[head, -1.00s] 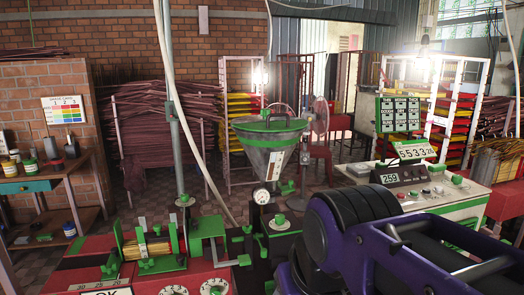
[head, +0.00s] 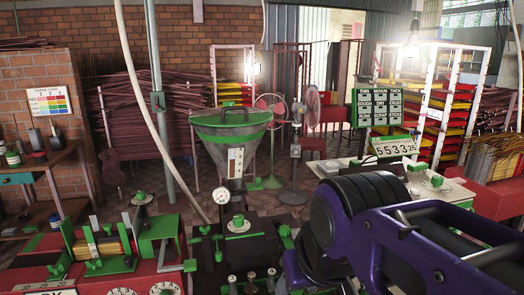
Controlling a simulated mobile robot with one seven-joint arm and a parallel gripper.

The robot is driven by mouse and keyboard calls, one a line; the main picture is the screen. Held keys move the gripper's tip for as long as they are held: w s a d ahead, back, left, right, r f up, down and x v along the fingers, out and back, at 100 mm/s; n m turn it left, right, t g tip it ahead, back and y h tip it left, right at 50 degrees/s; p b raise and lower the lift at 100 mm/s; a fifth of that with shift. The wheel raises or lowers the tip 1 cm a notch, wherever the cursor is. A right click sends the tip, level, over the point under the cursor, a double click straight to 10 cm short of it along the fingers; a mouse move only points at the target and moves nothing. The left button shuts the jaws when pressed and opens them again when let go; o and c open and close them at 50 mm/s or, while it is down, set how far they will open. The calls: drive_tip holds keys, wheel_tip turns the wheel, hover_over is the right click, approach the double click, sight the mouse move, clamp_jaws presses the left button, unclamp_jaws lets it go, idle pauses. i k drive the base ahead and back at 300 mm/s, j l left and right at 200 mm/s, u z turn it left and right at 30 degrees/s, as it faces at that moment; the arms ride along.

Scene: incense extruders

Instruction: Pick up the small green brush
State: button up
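I cannot pick out a small green brush for certain in the head view. Many small green parts show on the machines, such as those on the red extruder bench (head: 60,277) at the lower left, and none is clearly a brush. My purple and black arm fills the lower right. My gripper's fingers do not show, so I cannot see whether they hold anything. My arm hides part of the white console (head: 335,167) behind it.
A dark machine (head: 232,250) with a gauge stands front centre. Behind it are a green-rimmed hopper (head: 232,145) and two pedestal fans (head: 306,110). A wooden table (head: 55,160) with jars stands at left. Bundled sticks (head: 145,125) line the brick wall. Some tiled floor is open mid-room.

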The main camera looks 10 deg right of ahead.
sight(416, 168)
drive_tip(key=i+l, duration=0.1)
drive_tip(key=l, duration=1.15)
drive_tip(key=i+l, duration=0.15)
drive_tip(key=l, duration=0.5)
drive_tip(key=i+l, duration=0.1)
drive_tip(key=l, duration=0.5)
